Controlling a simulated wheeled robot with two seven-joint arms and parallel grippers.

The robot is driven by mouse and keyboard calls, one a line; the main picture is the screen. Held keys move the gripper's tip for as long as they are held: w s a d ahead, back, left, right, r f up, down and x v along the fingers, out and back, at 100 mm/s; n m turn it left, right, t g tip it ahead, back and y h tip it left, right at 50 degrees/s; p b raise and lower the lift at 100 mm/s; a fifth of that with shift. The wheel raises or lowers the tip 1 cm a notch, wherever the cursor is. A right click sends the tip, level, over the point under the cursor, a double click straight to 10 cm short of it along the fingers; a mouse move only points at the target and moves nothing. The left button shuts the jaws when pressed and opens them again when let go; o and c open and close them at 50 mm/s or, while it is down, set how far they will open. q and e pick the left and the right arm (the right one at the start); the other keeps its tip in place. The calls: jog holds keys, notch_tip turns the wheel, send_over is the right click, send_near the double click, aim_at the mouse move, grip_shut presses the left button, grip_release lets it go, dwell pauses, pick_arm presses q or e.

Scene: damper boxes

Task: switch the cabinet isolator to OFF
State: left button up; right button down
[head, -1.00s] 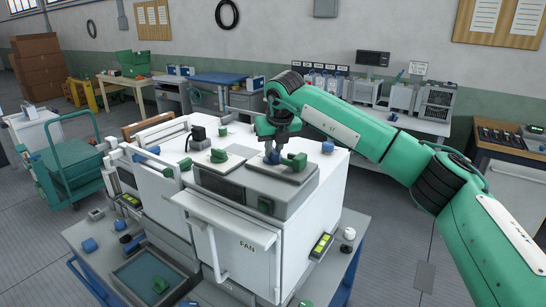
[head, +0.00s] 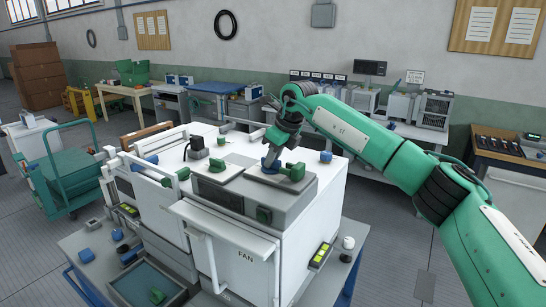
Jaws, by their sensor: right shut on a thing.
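The white cabinet marked FAN (head: 245,254) stands on the bench in the middle of the head view. I cannot tell which part is the isolator. My left gripper is not in view.
A second white cabinet (head: 150,195) adjoins on the left. A black part (head: 196,147) and a green handle (head: 217,168) stand on the top left of the panel. A blue tray (head: 148,284) lies in front. The floor at the right is clear.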

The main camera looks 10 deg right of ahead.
dwell(0.4)
jog(key=c, duration=1.4)
grip_release()
jog(key=shift+o, duration=0.2)
jog(key=shift+r, duration=0.1)
jog(key=b+v, duration=0.3)
jog(key=v, duration=1)
jog(key=shift+r, duration=0.3)
jog(key=shift+d, duration=0.15)
